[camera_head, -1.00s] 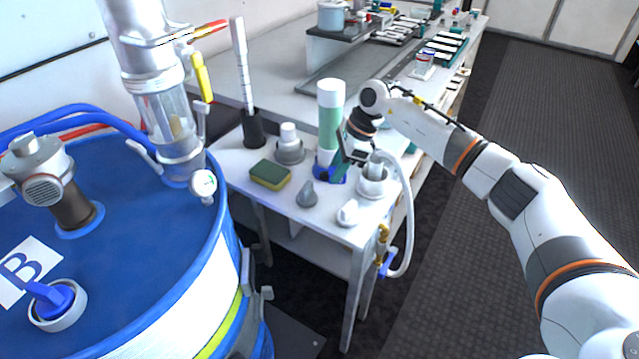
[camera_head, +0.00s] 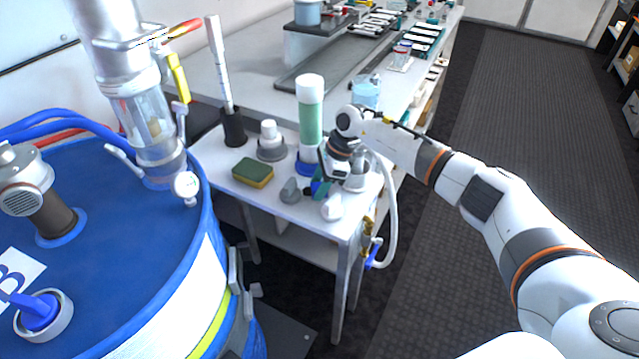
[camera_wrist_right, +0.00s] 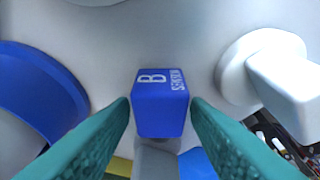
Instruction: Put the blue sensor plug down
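The blue sensor plug (camera_wrist_right: 160,103), marked "B SENSOR", sits between the two teal fingertips of my right gripper (camera_wrist_right: 160,108) in the right wrist view. The fingers lie close against both its sides, and the gripper looks shut on it. A grey part shows just below the plug in that view. In the head view my right gripper (camera_head: 319,183) is low over the front of the small white table, right of a grey cone-shaped piece (camera_head: 290,191). Whether the plug touches the tabletop is hard to tell. My left gripper is not in view.
The green-and-white cylinder (camera_head: 310,115) on its blue base stands behind the gripper. A white fitting (camera_head: 332,207) lies near the front edge, close on the right. A sponge (camera_head: 253,172) lies to the left. A white hose (camera_head: 389,210) hangs over the right edge.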

